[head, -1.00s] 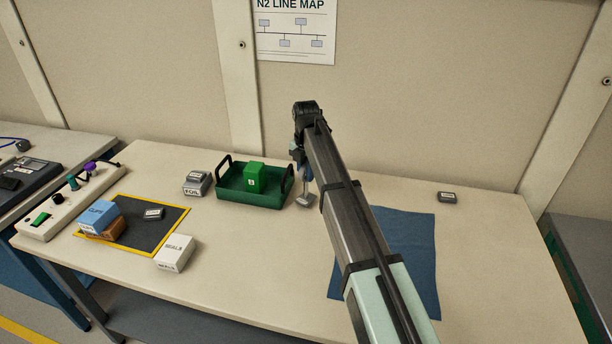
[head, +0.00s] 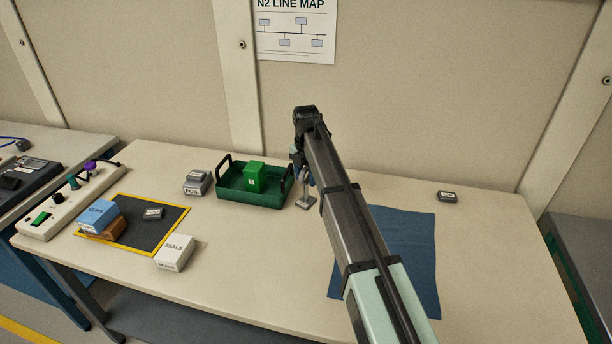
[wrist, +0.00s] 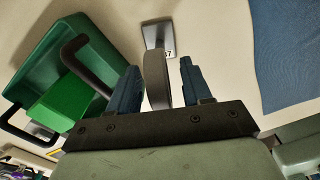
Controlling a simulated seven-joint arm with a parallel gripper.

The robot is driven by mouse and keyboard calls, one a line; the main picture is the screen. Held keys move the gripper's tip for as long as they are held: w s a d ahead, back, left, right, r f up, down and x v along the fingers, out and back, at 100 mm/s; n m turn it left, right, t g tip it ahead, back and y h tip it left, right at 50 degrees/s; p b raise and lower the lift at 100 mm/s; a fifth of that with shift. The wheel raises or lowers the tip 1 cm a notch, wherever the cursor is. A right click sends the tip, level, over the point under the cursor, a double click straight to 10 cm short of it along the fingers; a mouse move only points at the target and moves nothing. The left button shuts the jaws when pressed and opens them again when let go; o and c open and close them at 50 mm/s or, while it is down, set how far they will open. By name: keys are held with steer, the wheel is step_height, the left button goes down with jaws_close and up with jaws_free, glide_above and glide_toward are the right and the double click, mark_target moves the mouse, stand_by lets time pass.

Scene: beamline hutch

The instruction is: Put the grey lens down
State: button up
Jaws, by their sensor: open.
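The grey lens (head: 306,201) stands on the bench just right of the green tray, its base seemingly flat on the surface. In the wrist view the lens (wrist: 157,82) shows edge-on, with its square labelled base (wrist: 156,34) beyond the fingertips. My gripper (wrist: 158,68) is open, with one blue finger on each side of the lens. There is a clear gap on the right side and a narrower one on the left. In the head view my gripper (head: 304,174) is partly hidden by my arm, which also covers part of the lens.
The green tray (head: 262,201) with a green block (head: 255,177) is close on the left. Further left are a grey labelled box (head: 196,183), a white box (head: 174,253) and a yellow-edged mat (head: 145,234). A blue cloth (head: 408,245) lies to the right.

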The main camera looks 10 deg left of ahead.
steer(key=shift+r, duration=0.1)
step_height(320, 180, up, 12)
steer(key=shift+r, duration=0.1)
stand_by(0.4)
